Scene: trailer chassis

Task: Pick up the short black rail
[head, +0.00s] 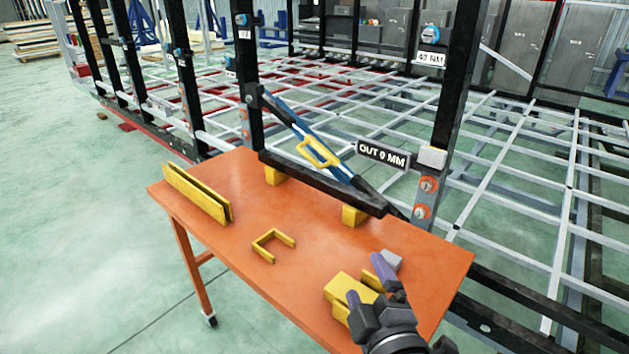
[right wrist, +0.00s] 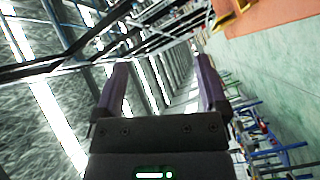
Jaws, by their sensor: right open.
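The short black rail (head: 318,182) lies across two yellow blocks (head: 275,175) (head: 354,215) at the far edge of the orange table (head: 225,250), slanting from upper left to lower right. My right gripper (head: 366,279) is over the near right part of the table, nearer to me than the rail and apart from it. Its purple fingers are spread with nothing between them, as the right wrist view (right wrist: 162,80) also shows. I cannot make out the rail for certain in the right wrist view. My left gripper is in no view.
A yellow channel piece (head: 197,194) stands at the table's left, and a yellow U-shaped piece (head: 273,245) lies mid-table. A yellow block (head: 345,288) is beside my right gripper. Behind the rail are black uprights (head: 455,80), a blue bar with a yellow handle (head: 318,151) and an "OUT 0 MM" sign (head: 382,155).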

